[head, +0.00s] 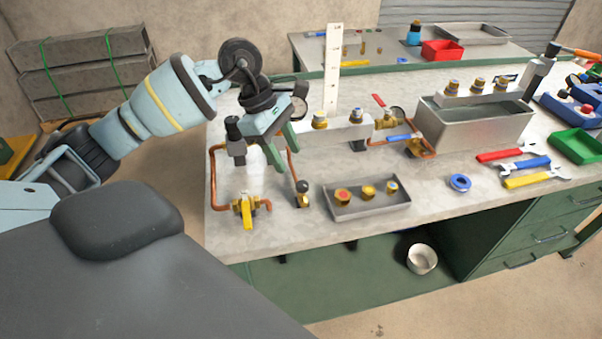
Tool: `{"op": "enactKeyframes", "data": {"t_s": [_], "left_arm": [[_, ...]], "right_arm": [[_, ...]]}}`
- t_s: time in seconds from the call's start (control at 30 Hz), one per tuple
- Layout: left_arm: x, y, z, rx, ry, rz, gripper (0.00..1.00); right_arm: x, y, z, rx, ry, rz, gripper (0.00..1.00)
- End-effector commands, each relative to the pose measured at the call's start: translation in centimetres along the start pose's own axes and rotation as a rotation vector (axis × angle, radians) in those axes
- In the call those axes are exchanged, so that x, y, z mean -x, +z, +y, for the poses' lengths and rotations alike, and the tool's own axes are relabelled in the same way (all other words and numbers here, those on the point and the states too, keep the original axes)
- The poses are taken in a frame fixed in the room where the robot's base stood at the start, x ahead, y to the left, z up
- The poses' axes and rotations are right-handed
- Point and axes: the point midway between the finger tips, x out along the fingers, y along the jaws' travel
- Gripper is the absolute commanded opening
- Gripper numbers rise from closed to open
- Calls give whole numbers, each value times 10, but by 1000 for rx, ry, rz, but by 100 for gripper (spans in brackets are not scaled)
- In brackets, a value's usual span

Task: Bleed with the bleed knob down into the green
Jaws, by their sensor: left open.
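My left gripper (258,150) hangs over the left end of the bench, pointing down, its fingers apart with no solid object visible between them. A pale, whitish, see-through shape (254,172) shows just below it, framed by copper pipes (213,178); I cannot tell clearly whether it is the tank. A small black-topped knob on a brass fitting (302,194) stands right of the pipes and may be the bleed knob. The gripper is above and left of it, apart. My right gripper is not in view.
A yellow-handled valve (247,211) sits at the bench's front left. A grey tray (370,211) with several brass fittings lies right of the knob. A white upright scale (333,72) and a metal manifold block (350,131) stand behind.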

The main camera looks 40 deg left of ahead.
Motion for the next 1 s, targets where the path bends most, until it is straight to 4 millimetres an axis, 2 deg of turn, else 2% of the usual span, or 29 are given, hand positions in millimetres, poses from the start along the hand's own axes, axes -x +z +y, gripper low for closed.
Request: {"op": "enactKeyframes", "data": {"t_s": [0.3,0.5,0.87,0.9,1.0], "left_arm": [[-45,1,-1,0,-3,-2,48],[-67,1,0,1,-2,-3,48],[-74,1,0,1,-1,-2,48],[-74,1,0,0,-1,-2,47],[-74,1,0,0,-1,-2,34]], "right_arm": [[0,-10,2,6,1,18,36],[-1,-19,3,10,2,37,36],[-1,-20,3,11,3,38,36],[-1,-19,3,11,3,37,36],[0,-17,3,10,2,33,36]]}}
